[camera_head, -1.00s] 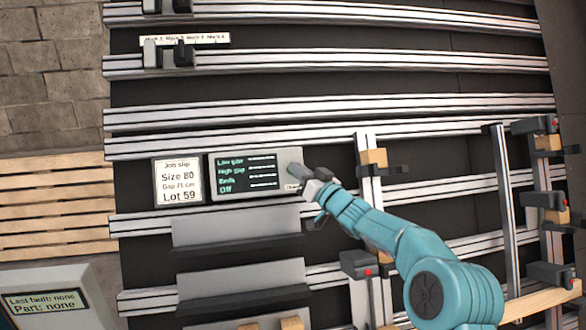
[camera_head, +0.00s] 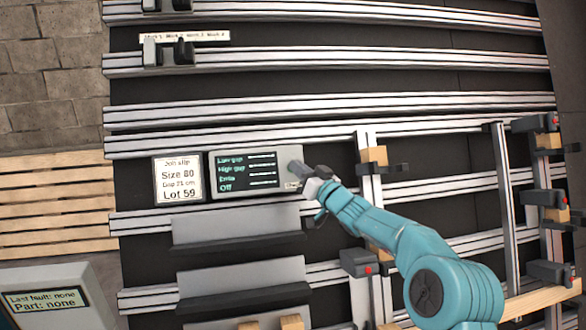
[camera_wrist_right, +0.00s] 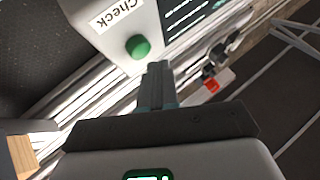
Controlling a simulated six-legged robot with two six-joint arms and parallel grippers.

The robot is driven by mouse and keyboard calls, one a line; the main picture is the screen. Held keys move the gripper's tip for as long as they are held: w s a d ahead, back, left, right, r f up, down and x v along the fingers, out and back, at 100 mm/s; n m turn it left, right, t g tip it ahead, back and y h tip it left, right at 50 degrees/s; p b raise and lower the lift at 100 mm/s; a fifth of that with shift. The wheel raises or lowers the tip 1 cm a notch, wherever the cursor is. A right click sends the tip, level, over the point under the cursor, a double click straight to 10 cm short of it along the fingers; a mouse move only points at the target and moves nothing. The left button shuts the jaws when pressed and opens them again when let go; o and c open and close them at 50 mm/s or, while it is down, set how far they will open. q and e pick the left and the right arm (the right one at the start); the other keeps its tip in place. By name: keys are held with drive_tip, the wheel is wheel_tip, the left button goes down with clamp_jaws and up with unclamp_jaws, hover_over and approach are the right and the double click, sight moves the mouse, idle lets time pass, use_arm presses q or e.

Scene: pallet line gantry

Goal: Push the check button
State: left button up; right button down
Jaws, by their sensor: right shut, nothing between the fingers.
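The check button is a round green button (camera_wrist_right: 138,46) beside a "Check" label (camera_wrist_right: 115,14) in the right wrist view. It sits on a light grey panel box (camera_head: 292,154) with a dark screen (camera_head: 246,172). My right gripper (camera_head: 300,168) is shut and empty, at the right end of the box. In the right wrist view its closed fingertips (camera_wrist_right: 158,68) are close to the button; a small gap seems to show between them. My left gripper is not in view.
A job slip (camera_head: 178,180) reading "Size 80" and "Lot 59" hangs left of the box. Metal rails (camera_head: 330,105) run across the dark frame. Grey trays (camera_head: 235,225) lie below, and clamps with red dots (camera_head: 358,263) stand at the right.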

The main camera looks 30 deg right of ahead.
idle(0.8)
drive_tip(key=shift+w+d+f+p, duration=0.15)
drive_tip(key=shift+w+f+p, duration=0.05)
drive_tip(key=shift+w+p, duration=0.25)
drive_tip(key=shift+w+d+f+p, duration=0.1)
drive_tip(key=shift+w+f+p, duration=0.2)
drive_tip(key=shift+p, duration=0.35)
idle(0.5)
drive_tip(key=shift+r, duration=0.1)
idle(0.3)
drive_tip(key=shift+s+a+r+b, duration=0.25)
drive_tip(key=shift+s+r+b, duration=0.15)
drive_tip(key=shift+s+b, duration=0.3)
